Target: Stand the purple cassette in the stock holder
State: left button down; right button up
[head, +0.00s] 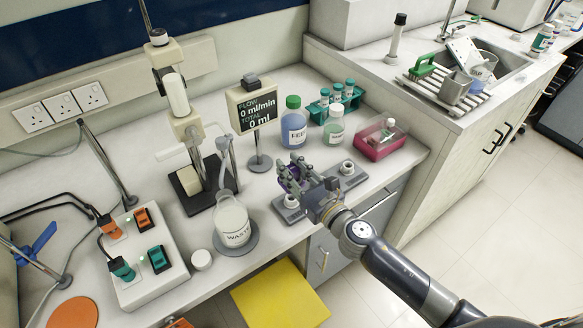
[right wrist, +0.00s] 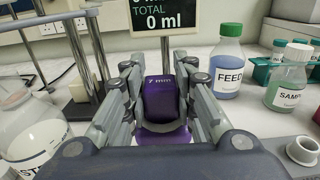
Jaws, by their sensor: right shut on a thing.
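The purple cassette (right wrist: 165,105), marked "7 mm", is between the fingers of my right gripper (head: 297,180). In the right wrist view the fingers of the right gripper (right wrist: 165,80) are shut on its sides. In the head view only small purple parts show between the dark fingers. A grey bench plate with round white-topped sockets, seemingly the stock holder (head: 361,179), lies under and beside the gripper. The gripper hides its middle, so I cannot tell whether the cassette touches it. My left gripper is not in view.
The FEED bottle (head: 294,128), SAMPLE bottle (head: 334,127) and pink tray (head: 377,153) stand behind and to the right. The flow display (head: 252,105) stands behind. The WASTE flask (head: 233,225) stands to the left. The bench's front edge is close to the plate.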

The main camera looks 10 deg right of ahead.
jog(key=shift+f+b, duration=0.45)
jog(key=shift+f, duration=0.35)
jog(key=shift+f+b, duration=1.55)
jog(key=shift+f, duration=0.15)
dwell(0.8)
jog(key=o, duration=1.2)
jog(key=shift+r, duration=0.1)
jog(key=shift+c, duration=0.2)
jog(key=shift+s, duration=0.1)
jog(key=v, duration=1.2)
jog(key=shift+d, duration=0.1)
